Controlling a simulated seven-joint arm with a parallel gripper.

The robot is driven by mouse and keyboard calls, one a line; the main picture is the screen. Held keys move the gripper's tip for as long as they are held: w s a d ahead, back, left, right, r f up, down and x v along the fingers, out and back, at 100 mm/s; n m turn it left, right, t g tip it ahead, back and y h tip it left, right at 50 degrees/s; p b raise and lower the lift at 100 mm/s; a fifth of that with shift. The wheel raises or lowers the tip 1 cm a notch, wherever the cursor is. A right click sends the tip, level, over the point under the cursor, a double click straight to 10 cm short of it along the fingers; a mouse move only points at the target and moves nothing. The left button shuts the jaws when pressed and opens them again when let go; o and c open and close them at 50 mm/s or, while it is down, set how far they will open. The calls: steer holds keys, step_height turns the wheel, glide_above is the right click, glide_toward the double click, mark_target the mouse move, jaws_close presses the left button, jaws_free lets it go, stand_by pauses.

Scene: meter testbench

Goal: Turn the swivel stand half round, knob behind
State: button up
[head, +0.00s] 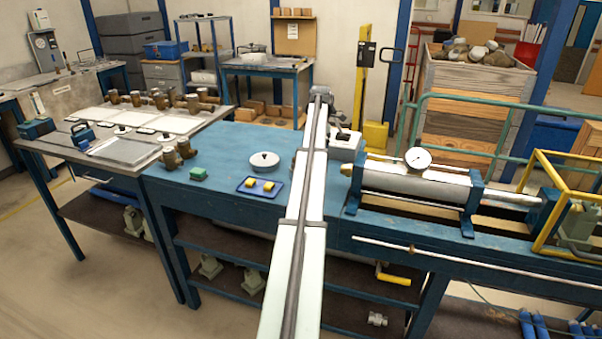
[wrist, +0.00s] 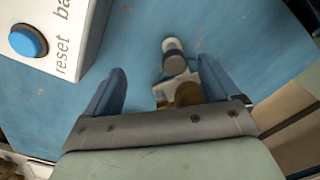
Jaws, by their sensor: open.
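In the wrist view my gripper (wrist: 161,68) is open, with one blue finger on each side of a small fitting. I take this fitting to be the swivel stand (wrist: 167,92), a pale part with a brown, brass-like piece (wrist: 188,95) low between the fingers. A grey and white round knob (wrist: 174,57) stands out beyond it, towards the top of the picture. The fingers hide part of the fitting, and I cannot tell whether the right finger touches it. In the head view my arm covers the gripper and most of this spot.
A white box (head: 345,147) is close by; its blue reset button (wrist: 28,41) shows in the wrist view.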

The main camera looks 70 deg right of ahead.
step_height(320, 180, up, 6)
steer(key=shift+f, duration=0.25)
stand_by(0.8)
